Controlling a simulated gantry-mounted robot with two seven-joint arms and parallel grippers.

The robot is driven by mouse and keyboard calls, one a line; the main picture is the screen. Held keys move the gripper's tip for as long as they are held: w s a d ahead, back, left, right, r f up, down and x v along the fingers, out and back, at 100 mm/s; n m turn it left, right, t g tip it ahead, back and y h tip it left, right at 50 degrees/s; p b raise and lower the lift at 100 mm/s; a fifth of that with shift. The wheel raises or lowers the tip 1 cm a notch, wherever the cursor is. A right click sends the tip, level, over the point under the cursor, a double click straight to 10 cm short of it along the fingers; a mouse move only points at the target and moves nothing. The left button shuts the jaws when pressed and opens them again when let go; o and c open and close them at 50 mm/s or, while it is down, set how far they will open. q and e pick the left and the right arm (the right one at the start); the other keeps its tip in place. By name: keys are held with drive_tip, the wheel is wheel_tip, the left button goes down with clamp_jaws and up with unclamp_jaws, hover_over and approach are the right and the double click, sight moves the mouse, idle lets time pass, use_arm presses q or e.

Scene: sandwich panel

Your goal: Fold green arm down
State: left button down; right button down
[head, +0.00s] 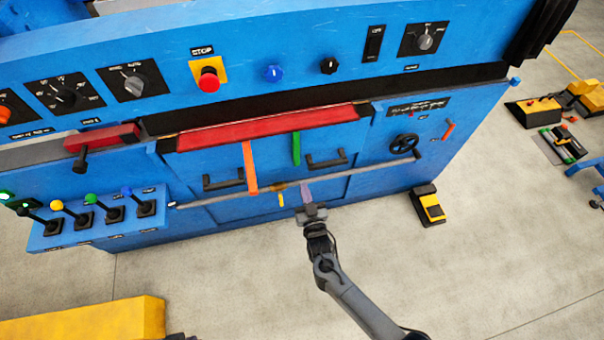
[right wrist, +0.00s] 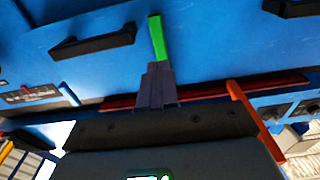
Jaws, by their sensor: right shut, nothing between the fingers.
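The green arm (head: 296,148) is a short narrow bar on the blue machine front, just below the long red bar. My right gripper (head: 307,194) is shut and empty, below the green arm in the head view, with a visible gap between them there. In the right wrist view the green arm (right wrist: 157,38) extends beyond the closed fingertips (right wrist: 158,70), which hide its near end. I cannot tell from that view whether they touch. My left gripper is not in view.
An orange arm (head: 250,168) hangs left of the green one. Black handles (head: 327,161) flank them, and a thin rail (head: 370,169) crosses the front. The red bar (head: 265,128) runs above. A yellow and black pedal (head: 428,206) stands on the floor at right. Open floor lies in front.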

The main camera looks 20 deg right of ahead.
drive_tip(key=s, duration=0.1)
drive_tip(key=s+p, duration=0.1)
drive_tip(key=s, duration=0.3)
drive_tip(key=shift+a+r, duration=0.1)
drive_tip(key=shift+a, duration=0.25)
